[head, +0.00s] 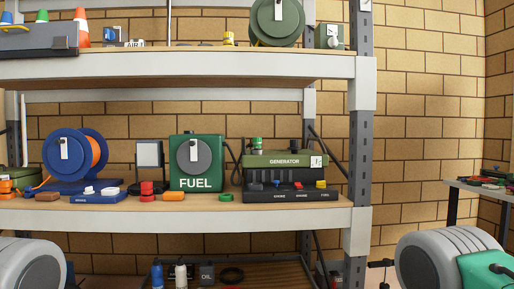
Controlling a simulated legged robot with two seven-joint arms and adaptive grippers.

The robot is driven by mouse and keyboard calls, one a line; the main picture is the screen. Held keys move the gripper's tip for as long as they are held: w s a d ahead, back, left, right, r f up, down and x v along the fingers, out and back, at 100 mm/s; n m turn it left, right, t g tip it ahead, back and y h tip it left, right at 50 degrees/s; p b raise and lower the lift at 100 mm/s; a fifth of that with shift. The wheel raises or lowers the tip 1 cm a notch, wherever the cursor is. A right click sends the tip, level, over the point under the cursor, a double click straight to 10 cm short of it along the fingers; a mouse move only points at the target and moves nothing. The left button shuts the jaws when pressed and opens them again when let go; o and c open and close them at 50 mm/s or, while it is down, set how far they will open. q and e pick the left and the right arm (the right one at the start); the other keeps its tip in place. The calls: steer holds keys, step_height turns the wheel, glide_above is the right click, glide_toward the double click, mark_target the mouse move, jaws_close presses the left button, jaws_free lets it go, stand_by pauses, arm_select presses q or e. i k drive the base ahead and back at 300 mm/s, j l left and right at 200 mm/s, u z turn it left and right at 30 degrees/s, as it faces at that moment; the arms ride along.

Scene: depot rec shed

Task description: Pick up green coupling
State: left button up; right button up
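A small green ring-shaped piece (226,197) lies flat on the middle shelf, near its front edge, between the fuel box and the generator unit. A small upright fitting with a green top (257,144) stands on top of the green generator unit (285,160). I cannot tell from their shapes which of the two is the green coupling. Neither of my grippers is in view, and nothing is seen touching either piece.
The middle shelf (180,217) also holds a blue reel (63,158), the green fuel box (182,177), red pieces (147,191) and a blue tray (97,198). A grey upright post (362,150) bounds the shelf at right. Large grey rounded bodies fill both lower corners.

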mark_target(257, 141)
steer(key=i+l+u, duration=0.15)
steer(key=u, duration=0.3)
steer(key=i+l+u, duration=0.15)
steer(key=u, duration=0.3)
steer(key=i+l+u, duration=0.1)
steer(key=l+u, duration=0.2)
steer(key=u, duration=0.15)
